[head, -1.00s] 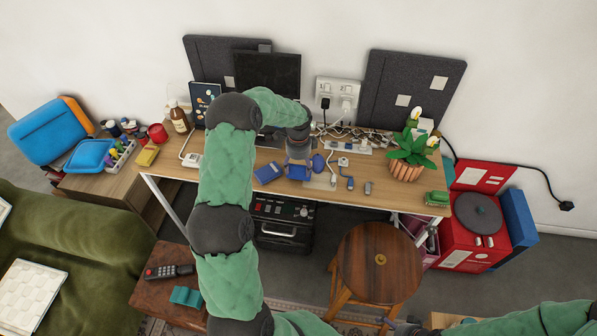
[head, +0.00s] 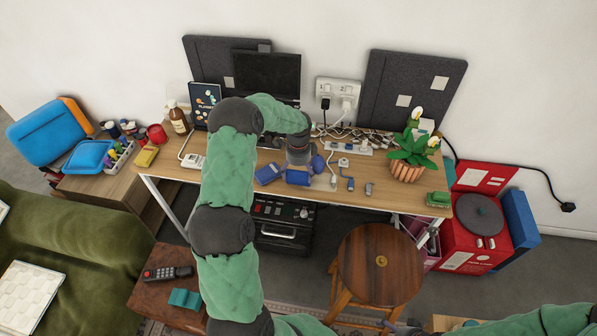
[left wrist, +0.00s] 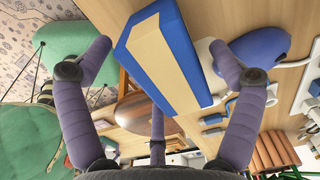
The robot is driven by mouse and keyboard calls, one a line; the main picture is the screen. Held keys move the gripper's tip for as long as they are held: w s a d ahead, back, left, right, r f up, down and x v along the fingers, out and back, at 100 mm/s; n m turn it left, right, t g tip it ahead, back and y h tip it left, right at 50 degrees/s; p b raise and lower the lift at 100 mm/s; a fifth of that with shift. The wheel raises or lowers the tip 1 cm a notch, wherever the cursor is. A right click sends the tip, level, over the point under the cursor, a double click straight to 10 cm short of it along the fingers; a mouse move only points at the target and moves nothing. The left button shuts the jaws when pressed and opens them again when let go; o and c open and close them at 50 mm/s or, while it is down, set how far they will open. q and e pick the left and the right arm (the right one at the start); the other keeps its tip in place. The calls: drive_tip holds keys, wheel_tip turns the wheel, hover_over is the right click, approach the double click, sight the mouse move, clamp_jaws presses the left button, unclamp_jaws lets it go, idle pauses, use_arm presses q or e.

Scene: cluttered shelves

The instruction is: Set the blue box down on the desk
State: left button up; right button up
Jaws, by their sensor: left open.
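The blue box (head: 298,178) is at the middle of the desk (head: 225,182), just in front of my left gripper (head: 299,161). In the left wrist view the blue box (left wrist: 168,55) shows a cream panel and lies between the spread fingers of my left gripper (left wrist: 165,95). The fingers are open and not closed on it. It seems to rest on the desktop, but its underside is hidden. My right gripper (head: 402,327) is only partly in view at the bottom edge, and its jaws are unclear.
Cables, a power strip (head: 352,147) and a potted plant (head: 408,163) fill the right. The monitor (head: 267,75) stands behind.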

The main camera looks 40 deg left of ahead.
sight(299, 170)
use_arm(q)
wheel_tip(299, 170, up, 12)
drive_tip(key=p, duration=0.4)
drive_tip(key=s+d+f+n+h, duration=0.2)
drive_tip(key=s+d+f+n, duration=0.1)
drive_tip(key=d+f, duration=0.7)
drive_tip(key=s+d+f+n+h, duration=0.1)
drive_tip(key=s+d+f+n, duration=0.25)
drive_tip(key=d+f, duration=0.65)
drive_tip(key=s+d+f+n+h, duration=0.1)
drive_tip(key=s+d+f+n, duration=0.1)
drive_tip(key=s+d+n, duration=0.6)
drive_tip(key=s+d, duration=0.6)
drive_tip(key=s, duration=0.3)
drive_tip(key=shift+d+f, duration=0.15)
drive_tip(key=shift+d, duration=0.15)
drive_tip(key=shift+s, duration=0.15)
